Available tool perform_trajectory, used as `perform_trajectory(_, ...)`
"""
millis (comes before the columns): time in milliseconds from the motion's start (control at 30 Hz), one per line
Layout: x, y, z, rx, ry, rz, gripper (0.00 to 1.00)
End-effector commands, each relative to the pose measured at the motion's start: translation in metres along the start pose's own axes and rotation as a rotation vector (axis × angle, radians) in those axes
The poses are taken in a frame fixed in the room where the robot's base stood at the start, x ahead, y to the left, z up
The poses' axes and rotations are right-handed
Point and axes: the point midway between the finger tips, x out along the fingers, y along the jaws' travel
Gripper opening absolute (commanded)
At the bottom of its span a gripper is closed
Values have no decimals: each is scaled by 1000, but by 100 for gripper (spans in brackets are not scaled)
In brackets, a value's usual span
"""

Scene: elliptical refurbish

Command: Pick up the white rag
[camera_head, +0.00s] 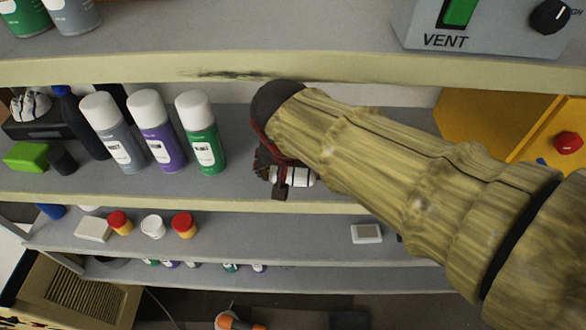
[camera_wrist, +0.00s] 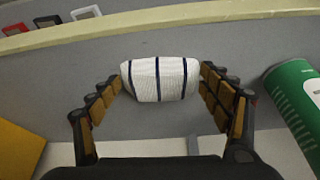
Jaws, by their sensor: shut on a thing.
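The white rag (camera_wrist: 160,79) has dark blue stripes and is bunched between the two fingers of my gripper (camera_wrist: 162,84) in the wrist view. The fingertips press on its left and right ends, so my gripper is shut on it. In the head view the rag (camera_head: 293,177) shows as a small white piece beside the dark fingers of my gripper (camera_head: 277,172), over the front part of the middle shelf (camera_head: 235,183). My sleeved arm covers much of the shelf behind it. I cannot tell whether the rag still touches the shelf.
A green spray can (camera_head: 201,133), a purple one (camera_head: 155,131) and a grey one (camera_head: 112,132) stand left of my gripper. A yellow box (camera_head: 490,116) stands to the right. The upper shelf edge (camera_head: 150,70) runs above my arm. Another striped cloth (camera_head: 30,105) lies far left.

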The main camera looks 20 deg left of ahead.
Motion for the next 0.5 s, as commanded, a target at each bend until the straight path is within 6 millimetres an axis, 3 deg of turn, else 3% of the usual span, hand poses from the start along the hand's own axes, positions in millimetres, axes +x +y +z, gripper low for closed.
perform_trajectory(400,-4,0,-2,1,2,0,55)
perform_trajectory(500,-10,-1,12,-3,2,-2,55)
